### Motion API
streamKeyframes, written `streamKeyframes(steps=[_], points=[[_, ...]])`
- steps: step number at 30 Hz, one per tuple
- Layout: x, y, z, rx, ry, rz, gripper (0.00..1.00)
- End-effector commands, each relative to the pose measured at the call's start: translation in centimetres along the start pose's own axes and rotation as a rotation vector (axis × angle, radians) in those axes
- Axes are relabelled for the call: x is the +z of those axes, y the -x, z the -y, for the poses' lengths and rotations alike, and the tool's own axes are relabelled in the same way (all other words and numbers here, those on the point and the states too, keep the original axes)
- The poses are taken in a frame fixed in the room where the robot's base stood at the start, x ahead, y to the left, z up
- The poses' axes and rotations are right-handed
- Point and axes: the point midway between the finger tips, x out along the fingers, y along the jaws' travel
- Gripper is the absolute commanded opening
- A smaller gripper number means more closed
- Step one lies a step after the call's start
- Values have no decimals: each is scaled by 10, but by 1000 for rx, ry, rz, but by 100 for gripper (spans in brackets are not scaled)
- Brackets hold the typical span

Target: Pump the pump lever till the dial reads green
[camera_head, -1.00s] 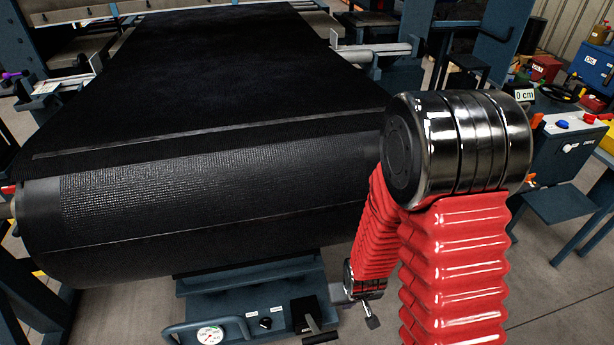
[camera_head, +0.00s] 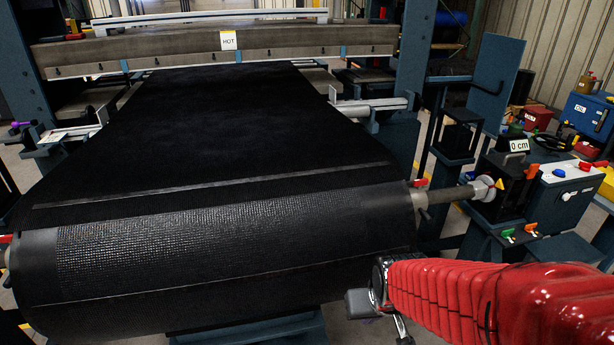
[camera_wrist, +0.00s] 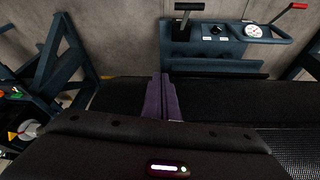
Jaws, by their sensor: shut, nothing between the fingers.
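In the wrist view a blue-grey pump unit (camera_wrist: 213,48) stands on the floor at the top. A lever with a black crossbar grip (camera_wrist: 188,6) rises at its left. A red-gripped bar (camera_wrist: 298,6) sticks out at its upper right. I cannot tell for certain which is the pump lever. The round white dial (camera_wrist: 253,31) is near the unit's right end; its needle and colour zone are too small to read. My gripper (camera_wrist: 161,76) has its dark purple fingers together, empty, below and apart from the black grip. In the head view the pump unit's panel and dial are hidden.
The black belt roll (camera_head: 230,255) lies close by, with the belt running back under the press marked HOT (camera_head: 229,41). A roller shaft end and bracket (camera_head: 485,187) are at the right. Grey floor shows around the pump unit in the wrist view.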

Motion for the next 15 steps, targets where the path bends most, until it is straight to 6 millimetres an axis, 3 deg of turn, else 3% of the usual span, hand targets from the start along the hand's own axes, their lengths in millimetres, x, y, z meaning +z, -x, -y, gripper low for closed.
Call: streamKeyframes(steps=[15], points=[[9, 107, -11, 13, -38, -79, 0]])
